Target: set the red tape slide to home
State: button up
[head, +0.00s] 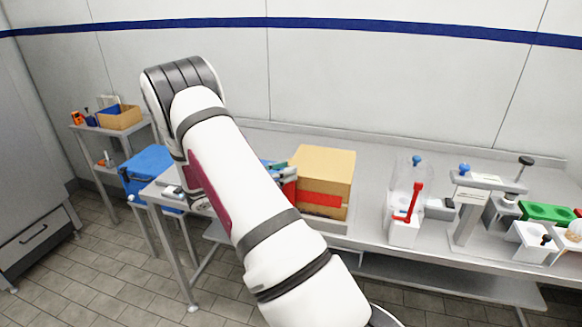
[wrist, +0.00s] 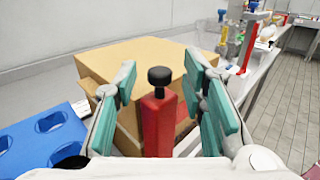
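A red upright piece with a black knob, seemingly the red tape slide (wrist: 158,120), stands in front of a cardboard box (wrist: 130,62) in the wrist view. My gripper (wrist: 165,95) is open, with one teal finger pad on each side of the red piece and a visible gap on both sides. In the head view the cardboard box (head: 325,170) has a red band on its front. My gripper (head: 278,168) is at the box's left side there, mostly hidden behind my arm. The slide's lower end and track are hidden.
A blue block with round holes (wrist: 45,140) lies left of my gripper in the wrist view. Right of the box stand a fixture with a red lever (head: 410,205) and a grey stand (head: 470,205). The bench (head: 375,170) is bare between box and fixture.

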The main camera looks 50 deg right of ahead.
jog(key=shift+x, duration=0.9)
grip_shut()
